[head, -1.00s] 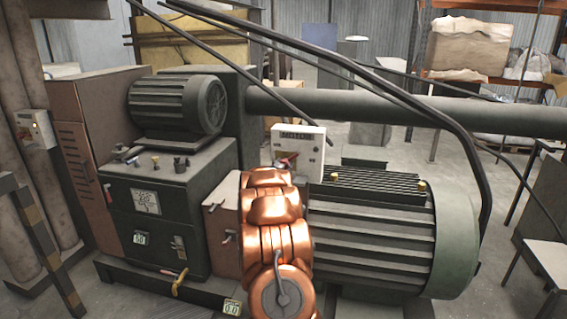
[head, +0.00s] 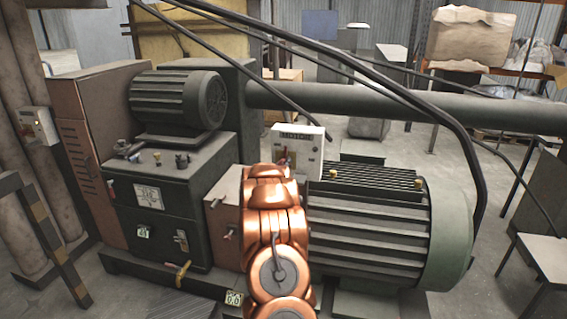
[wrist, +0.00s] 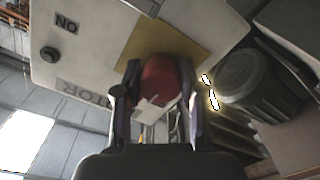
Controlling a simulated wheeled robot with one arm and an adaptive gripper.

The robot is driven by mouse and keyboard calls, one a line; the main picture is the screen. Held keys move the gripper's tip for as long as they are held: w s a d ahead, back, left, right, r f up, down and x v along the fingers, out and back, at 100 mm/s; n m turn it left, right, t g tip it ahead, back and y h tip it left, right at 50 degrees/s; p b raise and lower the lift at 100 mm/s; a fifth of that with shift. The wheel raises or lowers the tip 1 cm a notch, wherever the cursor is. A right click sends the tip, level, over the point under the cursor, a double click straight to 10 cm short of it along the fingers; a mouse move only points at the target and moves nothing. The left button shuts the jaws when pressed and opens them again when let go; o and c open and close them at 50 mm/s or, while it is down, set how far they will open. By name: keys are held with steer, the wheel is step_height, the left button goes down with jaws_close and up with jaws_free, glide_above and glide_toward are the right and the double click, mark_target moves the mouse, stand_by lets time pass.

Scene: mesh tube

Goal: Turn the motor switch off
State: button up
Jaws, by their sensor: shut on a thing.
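The motor switch box (head: 312,146) is a white box labelled MOTOR, standing behind my copper arm in the head view. Its face (wrist: 85,60) fills the top of the wrist view upside down, with an ON mark, a dark round button and a yellow plate. The red switch handle (wrist: 163,78) sits over the yellow plate, with a pale tag or label on it. My gripper (wrist: 159,68) has a finger on each side of the red handle and is shut on it. In the head view, a little red shows at the box's left; my arm hides most of the gripper.
A large ribbed green motor (head: 370,230) lies right of my arm. A smaller motor (head: 175,98) sits on a dark cabinet (head: 150,215) at left. A thick pipe (head: 400,108) and black cables cross behind and above. Open floor shows at right.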

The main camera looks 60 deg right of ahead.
steer(key=shift+n, duration=0.5)
steer(key=o, duration=1.2)
steer(key=shift+c, duration=0.2)
steer(key=v, duration=1.2)
